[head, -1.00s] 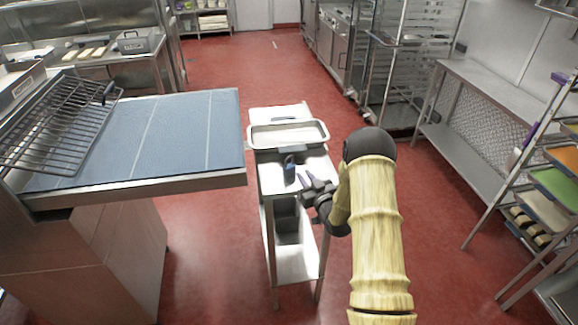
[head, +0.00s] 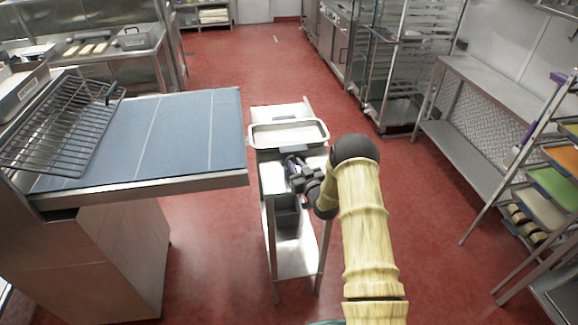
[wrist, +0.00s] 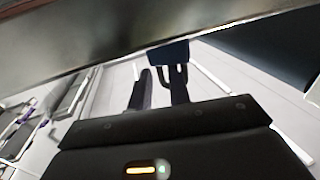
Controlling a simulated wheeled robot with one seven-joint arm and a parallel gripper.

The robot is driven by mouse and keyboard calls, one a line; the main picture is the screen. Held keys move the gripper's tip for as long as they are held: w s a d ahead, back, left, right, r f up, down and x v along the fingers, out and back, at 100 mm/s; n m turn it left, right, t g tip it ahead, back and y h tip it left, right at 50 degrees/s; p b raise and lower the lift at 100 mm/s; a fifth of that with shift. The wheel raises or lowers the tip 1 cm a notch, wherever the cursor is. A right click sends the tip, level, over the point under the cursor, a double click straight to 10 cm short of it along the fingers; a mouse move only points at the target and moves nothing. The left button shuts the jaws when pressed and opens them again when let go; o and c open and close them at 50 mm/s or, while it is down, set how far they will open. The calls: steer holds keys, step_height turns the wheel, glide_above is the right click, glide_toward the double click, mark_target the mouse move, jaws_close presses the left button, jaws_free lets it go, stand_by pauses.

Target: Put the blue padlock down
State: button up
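The blue padlock (wrist: 169,54) shows in the wrist view just beyond my fingertips, its dark shackle pointing toward my gripper. My gripper (wrist: 160,82) has its two fingers apart, with a gap between them. The right finger overlaps the shackle; I cannot tell whether it is inside the loop or touching. In the head view my gripper (head: 295,166) is low over the narrow steel cart (head: 272,182), just in front of the tray, and it hides most or all of the padlock.
A shallow metal tray (head: 288,133) sits on the cart's far part. A dark bin (head: 286,212) is on the level below. A blue-topped conveyor table (head: 150,135) stands close on the left. Red floor is open on the right, before a steel bench (head: 480,95) and rack.

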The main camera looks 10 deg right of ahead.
steer(key=shift+w, duration=0.15)
stand_by(0.4)
jaws_close()
step_height(320, 180, up, 10)
steer(key=b, duration=0.3)
steer(key=shift+b, duration=0.3)
stand_by(0.5)
